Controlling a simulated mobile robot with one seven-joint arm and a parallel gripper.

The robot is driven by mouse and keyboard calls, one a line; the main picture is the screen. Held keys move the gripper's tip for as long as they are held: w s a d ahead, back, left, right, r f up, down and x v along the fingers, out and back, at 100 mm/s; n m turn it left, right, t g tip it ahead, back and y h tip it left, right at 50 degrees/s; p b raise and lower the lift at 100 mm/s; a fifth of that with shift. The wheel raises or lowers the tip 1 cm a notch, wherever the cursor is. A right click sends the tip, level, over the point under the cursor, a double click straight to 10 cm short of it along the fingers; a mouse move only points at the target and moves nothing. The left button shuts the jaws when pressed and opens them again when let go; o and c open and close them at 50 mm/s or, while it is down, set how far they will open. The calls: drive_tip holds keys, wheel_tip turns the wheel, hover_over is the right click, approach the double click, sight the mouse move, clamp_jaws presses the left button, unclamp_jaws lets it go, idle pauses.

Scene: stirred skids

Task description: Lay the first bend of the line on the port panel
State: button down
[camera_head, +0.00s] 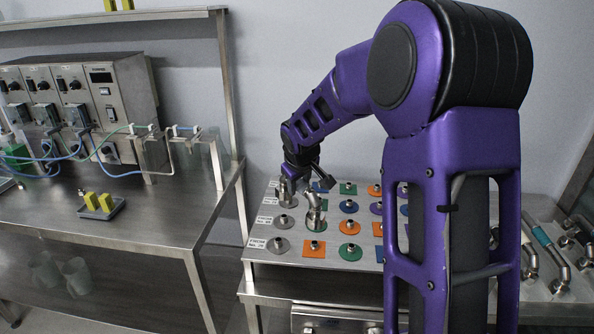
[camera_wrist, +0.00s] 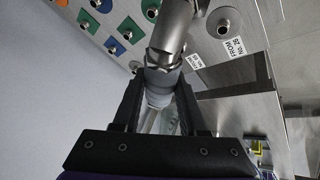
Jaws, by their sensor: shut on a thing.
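The port panel (camera_head: 300,264) is a metal plate with rows of round ports on grey, orange, green, blue and purple patches, some square. Labels run down its left edge. My gripper (camera_head: 298,172) is over the panel's far left part. It is shut on a steel pipe bend (camera_head: 315,213), which also shows in the wrist view (camera_wrist: 174,32), with its collar between the fingers (camera_wrist: 160,88). One end of the bend hangs at the panel's left columns; whether it touches a port cannot be told. Grey ports (camera_wrist: 223,20) and "FROM" labels (camera_wrist: 231,47) show beside it.
Several loose steel bends (camera_head: 558,270) lie right of the panel. A steel bench (camera_head: 130,215) at left carries pump units (camera_head: 75,100), tubing and a small tray with yellow blocks (camera_head: 100,205). A shelf post (camera_head: 236,90) stands between bench and panel.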

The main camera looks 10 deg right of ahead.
drive_tip(key=shift+w+r, duration=0.25)
drive_tip(key=shift+w, duration=0.5)
drive_tip(key=shift+s+f, duration=0.1)
drive_tip(key=shift+f, duration=0.3)
drive_tip(key=shift+n, duration=0.3)
drive_tip(key=shift+f+b, duration=2.8)
drive_tip(key=shift+b, duration=0.15)
drive_tip(key=shift+f, duration=0.15)
drive_tip(key=shift+f+b, duration=1.8)
drive_tip(key=shift+b, duration=0.05)
drive_tip(key=shift+f, duration=0.25)
drive_tip(key=shift+c, duration=1.8)
unclamp_jaws()
